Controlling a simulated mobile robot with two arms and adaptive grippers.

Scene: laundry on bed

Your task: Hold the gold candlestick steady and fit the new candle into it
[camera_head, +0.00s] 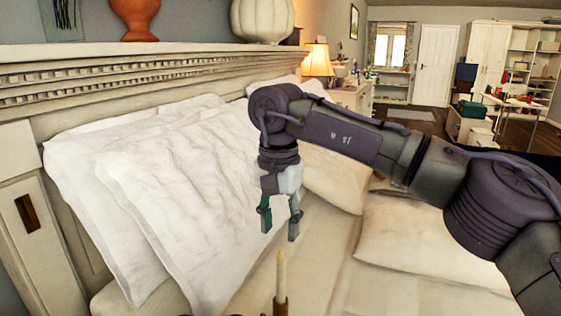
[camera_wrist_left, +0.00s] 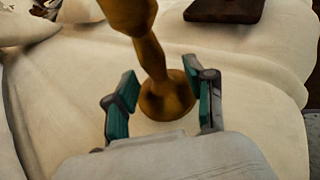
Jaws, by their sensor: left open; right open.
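The gold candlestick (camera_wrist_left: 150,52) stands on the pale bedding in the left wrist view, its round base below and its top out of frame. My left gripper (camera_wrist_left: 164,98) is open, with a finger on each side of the candlestick's lower part and visible gaps. In the head view the candlestick's gold cup (camera_head: 281,306) shows at the bottom edge. A cream candle (camera_head: 281,272) stands upright with its lower end at this cup; how deep it sits is hidden. My right gripper (camera_head: 279,228) is open and empty, pointing down above the candle, apart from it.
White pillows (camera_head: 175,190) lean on the carved headboard (camera_head: 130,85). Another pillow (camera_head: 425,232) lies to the right. A dark brown flat object (camera_wrist_left: 225,9) lies on the bedding beyond the candlestick. Pale bedding around the candlestick base is clear.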

